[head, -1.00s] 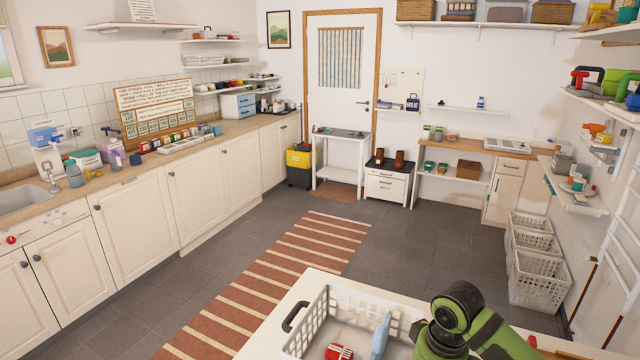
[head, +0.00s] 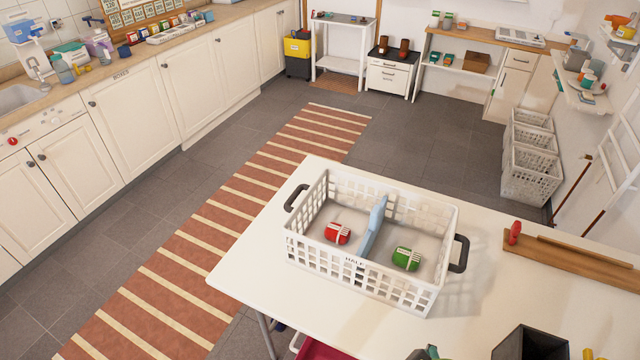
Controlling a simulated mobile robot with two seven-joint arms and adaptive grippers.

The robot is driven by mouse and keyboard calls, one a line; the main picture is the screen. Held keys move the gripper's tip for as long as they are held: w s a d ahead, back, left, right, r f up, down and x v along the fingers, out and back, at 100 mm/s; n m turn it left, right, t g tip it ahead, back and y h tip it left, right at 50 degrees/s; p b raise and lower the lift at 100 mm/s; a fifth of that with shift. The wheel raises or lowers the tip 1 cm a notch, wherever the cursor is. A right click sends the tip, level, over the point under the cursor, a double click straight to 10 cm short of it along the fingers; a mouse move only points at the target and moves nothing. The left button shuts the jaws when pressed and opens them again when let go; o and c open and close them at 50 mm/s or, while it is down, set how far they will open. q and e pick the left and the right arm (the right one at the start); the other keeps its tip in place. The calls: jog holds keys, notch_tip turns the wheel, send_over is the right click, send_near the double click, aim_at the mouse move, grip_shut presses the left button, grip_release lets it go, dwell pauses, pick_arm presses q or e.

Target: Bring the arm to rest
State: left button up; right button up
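Neither of my grippers shows in the head view, and no clear part of my arms is visible over the table. A white basket (head: 360,284) with two dark handles stands on the white table (head: 262,262). A light blue divider (head: 374,228) splits it in two. A red packet (head: 338,233) with a pale band lies in the left compartment. A green packet (head: 406,258) with a pale band lies in the right one. A small dark green piece at the bottom edge is too cut off to identify.
A wooden board (head: 580,262) with a red item (head: 515,232) lies on the table at the right. A dark open box (head: 530,343) stands at the bottom edge. White baskets (head: 532,170) are stacked by the right wall. The striped rug (head: 215,236) and grey floor are clear.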

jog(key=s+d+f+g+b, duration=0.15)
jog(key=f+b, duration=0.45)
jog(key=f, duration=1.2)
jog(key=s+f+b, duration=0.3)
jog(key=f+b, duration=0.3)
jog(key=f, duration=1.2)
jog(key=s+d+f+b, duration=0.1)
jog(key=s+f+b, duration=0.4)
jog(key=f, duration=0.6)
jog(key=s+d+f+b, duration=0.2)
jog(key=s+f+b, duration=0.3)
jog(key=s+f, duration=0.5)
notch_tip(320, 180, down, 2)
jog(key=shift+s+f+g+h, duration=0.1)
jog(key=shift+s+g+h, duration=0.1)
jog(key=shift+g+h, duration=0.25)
